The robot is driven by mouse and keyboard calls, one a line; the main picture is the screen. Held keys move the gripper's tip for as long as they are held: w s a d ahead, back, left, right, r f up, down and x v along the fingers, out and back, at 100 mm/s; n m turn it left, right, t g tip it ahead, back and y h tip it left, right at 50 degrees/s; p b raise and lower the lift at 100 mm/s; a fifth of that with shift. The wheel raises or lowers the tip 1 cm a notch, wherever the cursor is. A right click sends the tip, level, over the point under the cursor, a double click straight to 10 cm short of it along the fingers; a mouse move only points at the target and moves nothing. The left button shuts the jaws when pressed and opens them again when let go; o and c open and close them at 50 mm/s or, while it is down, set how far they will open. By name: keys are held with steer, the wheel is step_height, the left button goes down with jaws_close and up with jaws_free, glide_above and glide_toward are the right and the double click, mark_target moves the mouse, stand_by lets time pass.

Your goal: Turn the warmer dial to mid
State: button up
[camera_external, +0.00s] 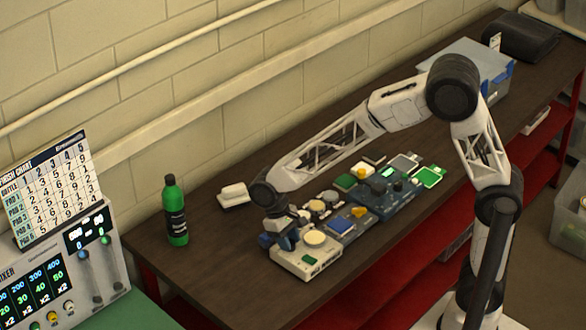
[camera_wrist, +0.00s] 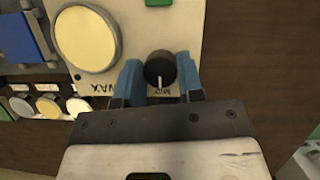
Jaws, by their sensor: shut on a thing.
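The warmer is a cream box (camera_external: 292,266) with a round pale plate (camera_external: 316,238) on top, near the bench's front edge. It also shows in the wrist view (camera_wrist: 128,12), with the plate (camera_wrist: 86,38) left of the dial. The dial is a black round knob (camera_wrist: 158,66) with a white pointer line, which points toward the bottom of the wrist view, at small dark lettering that is hard to read. My gripper (camera_wrist: 160,78) has blue fingers on both sides of the dial, shut on it. In the external view my gripper (camera_external: 286,238) is over the warmer's left end and hides the dial.
A green bottle (camera_external: 175,212) stands left, near a white block (camera_external: 233,194). The bench's front left is bare.

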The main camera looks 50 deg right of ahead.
steer(key=o, duration=0.9)
steer(key=v, duration=0.8)
steer(key=s+d+r+t, duration=0.1)
steer(key=s+d+r, duration=0.2)
steer(key=d, duration=0.3)
steer(key=s+d+r+t+y, duration=0.1)
steer(key=s+d+r, duration=0.15)
steer(key=d, duration=0.35)
steer(key=s+d+r+t, duration=0.1)
steer(key=s+d+r, duration=0.25)
steer(key=d, duration=0.25)
steer(key=s+d+t, duration=0.2)
steer(key=s+d, duration=0.3)
steer(key=s, duration=0.3)
steer(key=s+d+m+t, duration=0.1)
steer(key=s+d+t, duration=0.1)
steer(key=s+d, duration=0.4)
steer(key=shift+s+d+f+m+h, duration=0.2)
steer(key=shift+s+d+m+h, duration=0.1)
steer(key=shift+s, duration=0.65)
